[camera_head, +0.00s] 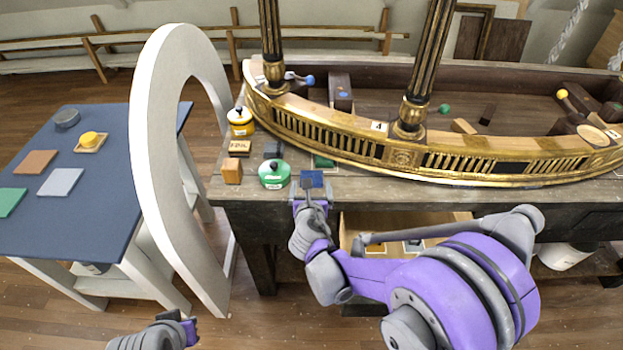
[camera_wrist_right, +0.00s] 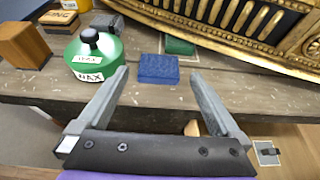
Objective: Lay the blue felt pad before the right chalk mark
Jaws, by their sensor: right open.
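The blue felt pad (camera_head: 312,179) lies flat on the workbench near its front edge. In the right wrist view the blue pad (camera_wrist_right: 158,69) shows between and just beyond my open fingertips, with bare wood around it. My right gripper (camera_head: 312,189) is open and empty over the bench edge; I cannot tell whether it touches the pad. My left gripper (camera_head: 188,328) shows only partly at the bottom; its jaws cannot be made out.
A green tin (camera_head: 274,174) and a wooden block (camera_head: 232,171) stand left of the pad. A green pad (camera_wrist_right: 180,45) lies behind it, by the gilt console (camera_head: 350,150). A white arch (camera_head: 165,160) stands before the blue-topped table (camera_head: 75,225). An open drawer (camera_head: 440,218) is below the bench.

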